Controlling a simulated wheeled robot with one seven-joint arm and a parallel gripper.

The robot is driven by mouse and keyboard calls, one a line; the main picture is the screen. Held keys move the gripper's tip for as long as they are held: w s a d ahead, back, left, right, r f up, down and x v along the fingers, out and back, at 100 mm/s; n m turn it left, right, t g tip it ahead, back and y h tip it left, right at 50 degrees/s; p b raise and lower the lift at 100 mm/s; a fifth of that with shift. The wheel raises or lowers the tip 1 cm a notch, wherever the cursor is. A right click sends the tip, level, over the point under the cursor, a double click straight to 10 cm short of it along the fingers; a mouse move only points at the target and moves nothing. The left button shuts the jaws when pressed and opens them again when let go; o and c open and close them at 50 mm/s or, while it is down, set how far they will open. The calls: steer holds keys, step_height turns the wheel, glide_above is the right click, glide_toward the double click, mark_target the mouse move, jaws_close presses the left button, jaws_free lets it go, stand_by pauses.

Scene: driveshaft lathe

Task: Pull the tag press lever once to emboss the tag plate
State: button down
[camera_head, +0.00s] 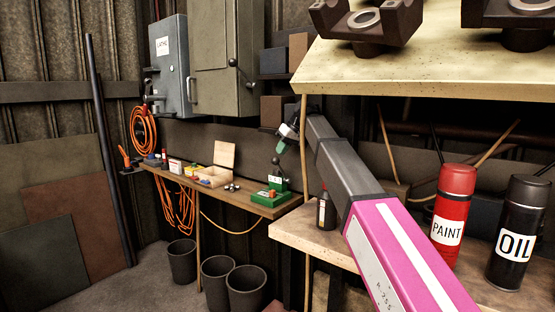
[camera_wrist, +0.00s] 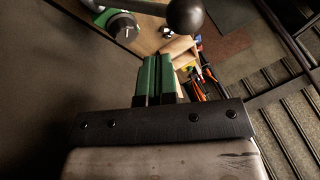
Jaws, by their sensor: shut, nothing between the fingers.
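The green tag press (camera_head: 270,197) stands at the right end of the wooden wall bench in the head view. Part of its green body and a round metal end (camera_wrist: 123,27) show at the top left of the wrist view. Its dark lever ends in a black ball knob (camera_wrist: 185,15), at the top of the wrist view. My gripper (camera_wrist: 157,60) is shut and empty, its green fingers pointing toward the lever with the knob just past the tips, apparently apart. In the head view my gripper (camera_head: 282,145) hangs above the press. The tag plate cannot be made out.
Bins (camera_head: 245,288) stand below. A nearer shelf (camera_head: 290,232) at right carries a red paint can (camera_head: 452,215) and a black oil can (camera_head: 517,235), close to my arm.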

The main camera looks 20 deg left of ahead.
steer(key=w+r, duration=0.1)
steer(key=w+d+r, duration=0.1)
steer(key=w+r, duration=0.1)
steer(key=shift+w+d, duration=0.2)
stand_by(0.8)
